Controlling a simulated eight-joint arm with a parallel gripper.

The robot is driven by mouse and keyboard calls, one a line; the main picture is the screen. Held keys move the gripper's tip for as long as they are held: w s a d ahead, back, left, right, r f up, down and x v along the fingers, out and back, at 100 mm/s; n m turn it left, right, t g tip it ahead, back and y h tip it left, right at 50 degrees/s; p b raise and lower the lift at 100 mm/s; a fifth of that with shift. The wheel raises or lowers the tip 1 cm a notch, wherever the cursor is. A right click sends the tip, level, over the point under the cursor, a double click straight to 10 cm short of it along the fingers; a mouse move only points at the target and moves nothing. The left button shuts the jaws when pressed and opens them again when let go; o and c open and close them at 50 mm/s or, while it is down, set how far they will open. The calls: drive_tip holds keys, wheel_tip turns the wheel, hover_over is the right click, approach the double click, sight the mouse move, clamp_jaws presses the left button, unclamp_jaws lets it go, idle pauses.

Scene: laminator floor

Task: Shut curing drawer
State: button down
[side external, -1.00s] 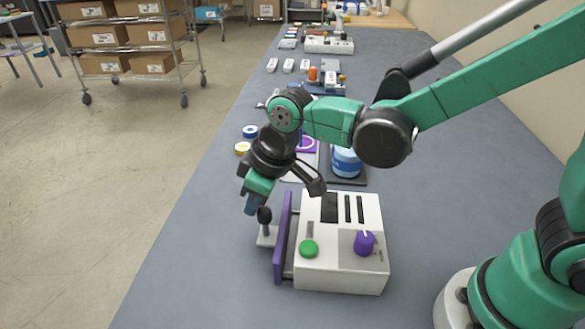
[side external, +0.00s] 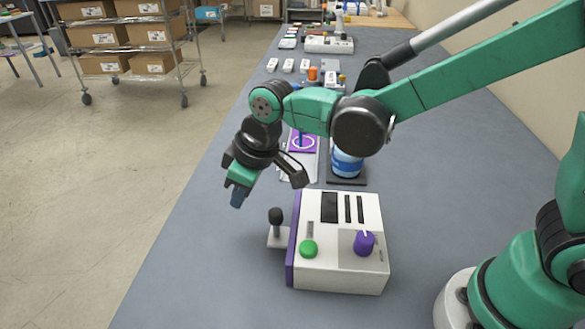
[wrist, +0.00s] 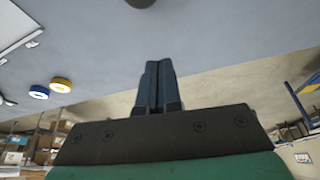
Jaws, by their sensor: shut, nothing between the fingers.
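The curing drawer's purple front (side external: 291,252) sits flush against the left side of the white machine (side external: 340,270) in the side external view. The machine has a green button (side external: 308,249), a purple knob (side external: 364,243) and dark slots on top. A black-topped lever (side external: 276,217) on a pale base stands just left of the drawer front. My gripper (side external: 237,198) is above and left of the lever, apart from it and from the drawer. The fingers also show in the wrist view (wrist: 159,88), closed together and empty.
Behind the machine are a purple-marked sheet (side external: 303,143) and a blue-and-white container (side external: 347,163) on a dark pad. A yellow roll (wrist: 60,85) and a blue roll (wrist: 39,91) show in the wrist view. The bench is clear left of the lever, up to its edge.

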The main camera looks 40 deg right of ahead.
drive_tip(key=v, duration=1)
drive_tip(key=s+d+f+m+t, duration=0.1)
drive_tip(key=s+d+m, duration=0.1)
drive_tip(key=d, duration=0.3)
drive_tip(key=s+d+f+m+t+h, duration=0.1)
drive_tip(key=d+m, duration=0.1)
drive_tip(key=d, duration=0.2)
drive_tip(key=s+d+f+m+t+h, duration=0.1)
drive_tip(key=s+d+m+t, duration=0.1)
drive_tip(key=d, duration=0.3)
drive_tip(key=shift+s+d+f+m, duration=0.3)
drive_tip(key=shift+f+m, duration=0.05)
drive_tip(key=shift+m, duration=0.25)
